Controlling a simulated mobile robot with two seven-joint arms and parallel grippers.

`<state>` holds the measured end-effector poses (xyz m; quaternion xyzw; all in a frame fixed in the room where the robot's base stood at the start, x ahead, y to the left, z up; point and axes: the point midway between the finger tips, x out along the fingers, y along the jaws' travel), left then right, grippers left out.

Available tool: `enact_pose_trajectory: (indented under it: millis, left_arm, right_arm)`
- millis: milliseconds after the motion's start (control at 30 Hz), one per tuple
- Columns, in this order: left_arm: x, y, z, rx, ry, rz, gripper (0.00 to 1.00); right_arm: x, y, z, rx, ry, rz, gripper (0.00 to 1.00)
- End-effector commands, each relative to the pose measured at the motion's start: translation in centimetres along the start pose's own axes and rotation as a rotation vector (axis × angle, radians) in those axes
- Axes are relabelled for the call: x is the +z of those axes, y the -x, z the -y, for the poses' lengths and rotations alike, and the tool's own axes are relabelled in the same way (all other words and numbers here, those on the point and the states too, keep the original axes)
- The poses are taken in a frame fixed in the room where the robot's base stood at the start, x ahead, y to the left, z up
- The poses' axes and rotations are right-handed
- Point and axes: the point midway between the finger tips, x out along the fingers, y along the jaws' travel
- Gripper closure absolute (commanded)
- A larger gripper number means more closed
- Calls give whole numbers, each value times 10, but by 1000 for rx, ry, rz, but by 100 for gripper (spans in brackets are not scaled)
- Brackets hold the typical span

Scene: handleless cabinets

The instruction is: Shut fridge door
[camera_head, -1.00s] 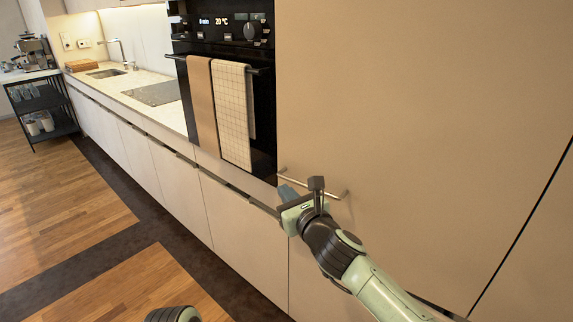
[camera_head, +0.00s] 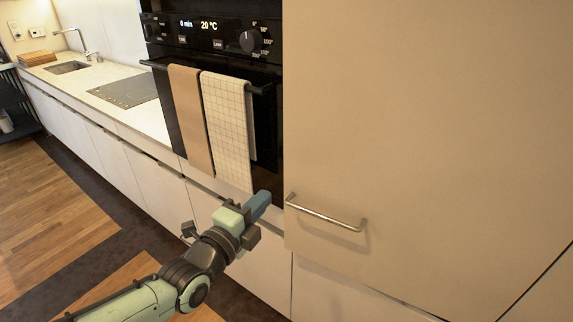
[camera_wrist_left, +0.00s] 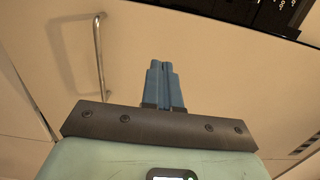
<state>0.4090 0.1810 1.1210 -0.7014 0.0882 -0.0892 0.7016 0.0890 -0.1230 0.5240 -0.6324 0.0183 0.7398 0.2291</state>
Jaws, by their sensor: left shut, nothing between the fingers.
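The fridge door (camera_head: 430,120) is a large beige panel filling the right of the head view. It has a slim metal bar handle (camera_head: 325,214) near its lower left corner. The door looks flush or nearly flush with its surroundings; I cannot tell whether a small gap remains. My left gripper (camera_head: 261,200) is shut and empty, its blue fingers left of the handle, near the door's left edge and the oven. In the left wrist view the shut fingers (camera_wrist_left: 163,70) point along a beige front, with the handle (camera_wrist_left: 99,58) to their left. Contact is unclear. My right gripper is not in view.
A black oven (camera_head: 268,130) with a brown towel (camera_head: 190,120) and a checked towel (camera_head: 228,130) on its bar stands left of the door. A counter (camera_head: 150,118) with a hob (camera_head: 125,92) and sink runs further left. Wooden floor (camera_head: 50,215) is open at left.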

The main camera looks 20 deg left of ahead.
Motion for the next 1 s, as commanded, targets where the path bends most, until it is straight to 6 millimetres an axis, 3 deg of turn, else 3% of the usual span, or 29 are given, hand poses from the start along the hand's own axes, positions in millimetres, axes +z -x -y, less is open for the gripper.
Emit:
enact_pose_trajectory:
  millis: [167, 600, 800, 1000]
  left_arm:
    - [0, -22, 0, 2, -1, -1, 100]
    - [0, -112, 0, 2, 1, 0, 100]
    - [0, -133, -1, 1, 2, 0, 100]
    - [0, -138, -1, 1, 2, 0, 100]
  right_arm:
    - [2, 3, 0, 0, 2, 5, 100]
    - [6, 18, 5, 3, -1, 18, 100]
    - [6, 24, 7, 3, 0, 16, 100]
    - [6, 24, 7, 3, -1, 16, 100]
